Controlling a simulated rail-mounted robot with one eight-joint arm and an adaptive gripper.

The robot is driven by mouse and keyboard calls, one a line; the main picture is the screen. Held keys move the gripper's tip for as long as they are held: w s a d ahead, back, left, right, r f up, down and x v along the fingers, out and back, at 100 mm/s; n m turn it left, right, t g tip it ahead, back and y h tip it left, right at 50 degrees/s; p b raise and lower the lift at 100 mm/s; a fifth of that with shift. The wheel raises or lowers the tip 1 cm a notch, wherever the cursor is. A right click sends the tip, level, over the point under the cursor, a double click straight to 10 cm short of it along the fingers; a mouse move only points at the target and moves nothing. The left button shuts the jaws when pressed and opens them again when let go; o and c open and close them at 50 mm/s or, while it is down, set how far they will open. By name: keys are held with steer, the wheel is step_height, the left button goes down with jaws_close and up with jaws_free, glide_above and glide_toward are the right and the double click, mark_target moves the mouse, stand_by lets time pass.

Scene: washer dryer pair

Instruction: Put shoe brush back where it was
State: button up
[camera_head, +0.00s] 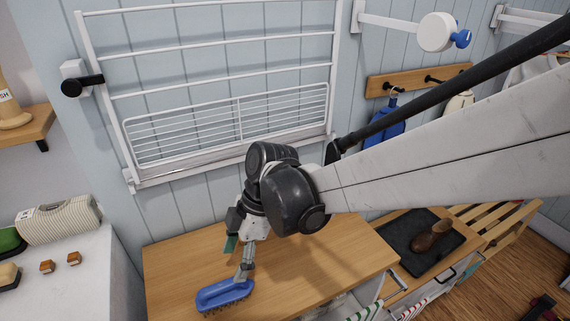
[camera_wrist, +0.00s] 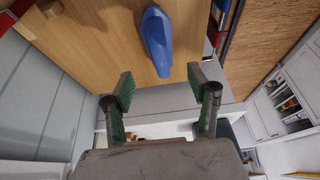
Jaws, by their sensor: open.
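The shoe brush (camera_head: 222,292) has a blue body with dark bristles pointing down. It rests on the wooden counter top (camera_head: 180,260), near its front left part. My gripper (camera_head: 239,258) is open and empty, just above and behind the brush. In the wrist view the blue brush (camera_wrist: 157,38) lies beyond the fingertips, roughly between their lines. The open gripper (camera_wrist: 163,88) shows there with its two green-padded fingers spread apart. No contact with the brush is visible.
A white drying rack (camera_head: 225,115) hangs on the wall behind the counter. A brown shoe (camera_head: 432,236) sits on a black tray (camera_head: 408,258) at the right. A white surface at the left holds a striped bag (camera_head: 60,219) and small blocks (camera_head: 74,258). The counter around the brush is clear.

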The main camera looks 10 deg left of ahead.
steer(key=shift+w+d+r, duration=0.2)
steer(key=shift+d+r, duration=0.1)
steer(key=w+d+r+m+t, duration=0.2)
steer(key=d+r+m, duration=0.3)
steer(key=d, duration=0.4)
steer(key=w+d+r+m+t, duration=0.1)
steer(key=d+r+m+t, duration=0.15)
steer(key=d+m, duration=0.55)
steer(key=s+d+r+m+t+h, duration=0.1)
steer(key=s+d+m+t, duration=0.1)
steer(key=d+m, duration=0.4)
steer(key=s+d+r+m+t+h, duration=0.1)
steer(key=d+m, duration=0.5)
steer(key=d, duration=0.9)
steer(key=shift+s+r+t+h, duration=0.3)
steer(key=shift+s+t+h, duration=0.5)
steer(key=shift+s+t, duration=0.4)
steer(key=shift+w, duration=0.1)
